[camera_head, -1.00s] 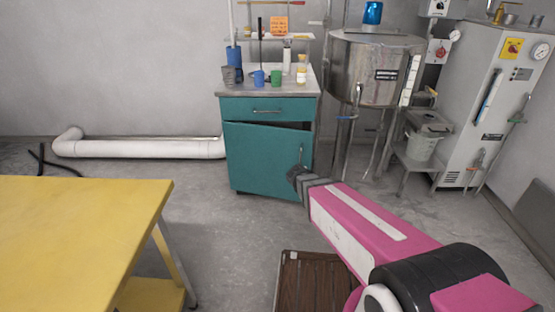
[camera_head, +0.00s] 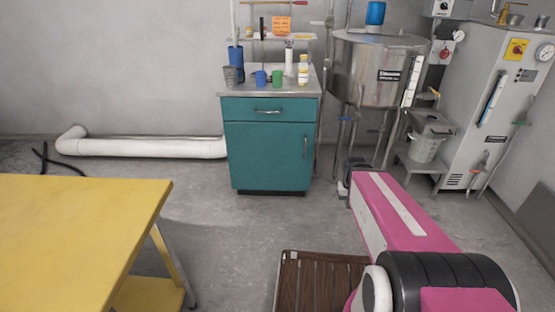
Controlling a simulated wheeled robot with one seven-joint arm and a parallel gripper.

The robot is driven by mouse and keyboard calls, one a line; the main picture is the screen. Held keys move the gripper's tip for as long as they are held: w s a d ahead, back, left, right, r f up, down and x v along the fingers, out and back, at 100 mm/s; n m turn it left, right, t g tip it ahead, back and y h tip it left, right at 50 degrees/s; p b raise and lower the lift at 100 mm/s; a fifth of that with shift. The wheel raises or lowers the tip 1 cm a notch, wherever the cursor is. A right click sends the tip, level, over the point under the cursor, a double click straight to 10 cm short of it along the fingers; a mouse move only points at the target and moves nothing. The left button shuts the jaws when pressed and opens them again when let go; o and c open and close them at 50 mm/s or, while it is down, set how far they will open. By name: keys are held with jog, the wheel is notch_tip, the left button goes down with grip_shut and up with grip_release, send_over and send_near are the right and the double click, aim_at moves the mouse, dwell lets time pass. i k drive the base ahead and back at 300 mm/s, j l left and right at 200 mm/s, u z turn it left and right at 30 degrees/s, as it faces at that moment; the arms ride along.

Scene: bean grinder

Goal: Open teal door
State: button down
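The teal door (camera_head: 266,158) is the lower front of a small cabinet (camera_head: 232,106). It looks shut, flush with the cabinet front. Its upright metal handle (camera_head: 305,147) is near the right edge. My gripper (camera_head: 347,177) is at the end of my pink arm, to the right of the cabinet's lower part and apart from the handle in the picture. Its fingers are small and dark, partly hidden by the arm, and I cannot tell whether they are open. I see nothing held in it.
A drawer (camera_head: 268,105) above the door is shut. Cups and bottles stand on the cabinet top. A steel tank (camera_head: 376,68) on legs stands right of the cabinet. A yellow table (camera_head: 75,235) is at left, and a brown slatted mat (camera_head: 318,282) lies in front. Floor before the door is clear.

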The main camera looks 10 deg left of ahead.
aim_at(262, 155)
jog(key=i+l+u, duration=0.35)
jog(key=l, duration=0.35)
jog(key=i+l+u, duration=0.2)
jog(key=l, duration=0.15)
jog(key=i+l+u, duration=0.2)
jog(key=l, duration=0.2)
jog(key=l+u, duration=0.15)
jog(key=l, duration=0.25)
jog(key=i, duration=0.05)
